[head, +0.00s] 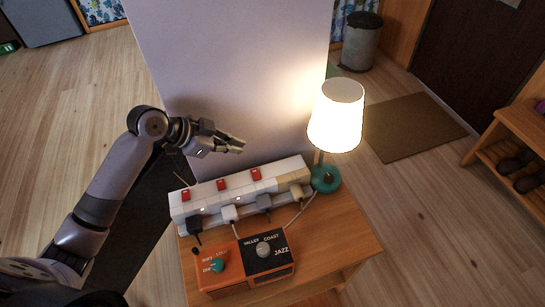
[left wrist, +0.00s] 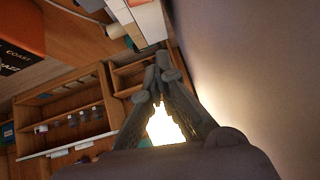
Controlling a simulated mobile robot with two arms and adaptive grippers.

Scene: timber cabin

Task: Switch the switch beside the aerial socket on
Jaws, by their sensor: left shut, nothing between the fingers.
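A long white socket strip (head: 242,189) lies on the small wooden table against a pale wall block. Several red switches (head: 221,184) stand along its back edge, and several plugs fill its front, including a black one (head: 194,226) and a grey one (head: 264,203). Labels are too small to read, so I cannot tell which socket is the aerial one or how its switch is set. My left gripper (head: 238,146) is shut and empty, above and behind the strip, apart from it. Its closed fingers (left wrist: 160,72) show in the left wrist view. My right gripper is not in view.
A lit lamp (head: 336,115) with a teal base stands at the strip's right end. An orange and black radio (head: 245,262) sits in front of the strip. The wall block (head: 230,70) rises behind. A shoe bench (head: 515,150) stands far right.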

